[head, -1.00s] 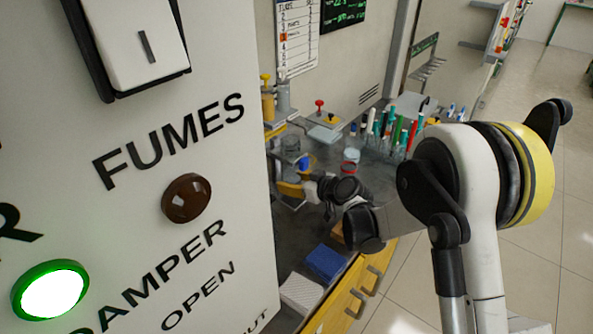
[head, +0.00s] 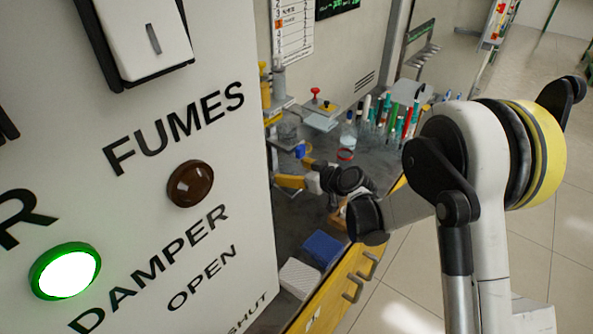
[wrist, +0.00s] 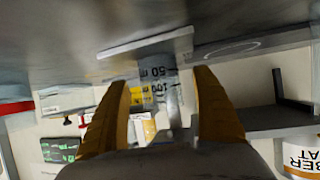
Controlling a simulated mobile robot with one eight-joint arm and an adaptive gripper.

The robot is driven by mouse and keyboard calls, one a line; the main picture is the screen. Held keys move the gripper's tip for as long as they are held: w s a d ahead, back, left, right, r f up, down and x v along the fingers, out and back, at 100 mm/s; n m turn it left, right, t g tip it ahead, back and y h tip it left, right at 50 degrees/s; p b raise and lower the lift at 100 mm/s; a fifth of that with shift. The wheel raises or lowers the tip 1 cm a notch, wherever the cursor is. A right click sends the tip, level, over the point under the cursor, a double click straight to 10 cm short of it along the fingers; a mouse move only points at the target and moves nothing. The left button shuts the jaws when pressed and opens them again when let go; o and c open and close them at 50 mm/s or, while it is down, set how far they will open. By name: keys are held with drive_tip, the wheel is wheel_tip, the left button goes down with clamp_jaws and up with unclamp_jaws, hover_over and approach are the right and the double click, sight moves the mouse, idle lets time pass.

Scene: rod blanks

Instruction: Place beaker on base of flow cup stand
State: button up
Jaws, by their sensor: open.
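A clear beaker (head: 288,130) stands at the left of the bench in the head view, by the machine panel's edge. In the wrist view, which looks inverted, the marked beaker (wrist: 157,70) is between and just beyond my fingertips. It appears to rest on a pale flat plate (wrist: 120,49), which looks like the flow cup stand's base; exact contact is hard to tell. A grey rod (wrist: 173,105) rises beside it. My gripper (wrist: 163,82) is open, its orange fingers spread apart. In the head view my gripper (head: 291,168) is on the near side of the beaker.
A large control panel (head: 150,225) hides the bench's left part. A red-rimmed vessel (head: 345,154) and a rack of pens (head: 390,125) stand to the right. A blue box (head: 323,249) lies at the front. In the wrist view a dark shelf (wrist: 275,125) is at right.

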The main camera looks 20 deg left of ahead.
sight(295, 171)
drive_tip(key=p+v, duration=0.1)
drive_tip(key=v, duration=0.4)
drive_tip(key=s+d+r+m+h, duration=0.2)
drive_tip(key=s+d+r, duration=0.1)
drive_tip(key=d+r, duration=0.4)
drive_tip(key=s+d+r+m+h, duration=0.2)
drive_tip(key=s+d+r, duration=0.25)
drive_tip(key=d, duration=0.45)
drive_tip(key=s+d+r+m+h, duration=0.2)
drive_tip(key=s+d+m+h, duration=0.4)
drive_tip(key=s+d, duration=1.3)
drive_tip(key=shift+s+r+m+h, duration=0.15)
drive_tip(key=shift+r+m+h, duration=0.25)
drive_tip(key=shift+m, duration=0.3)
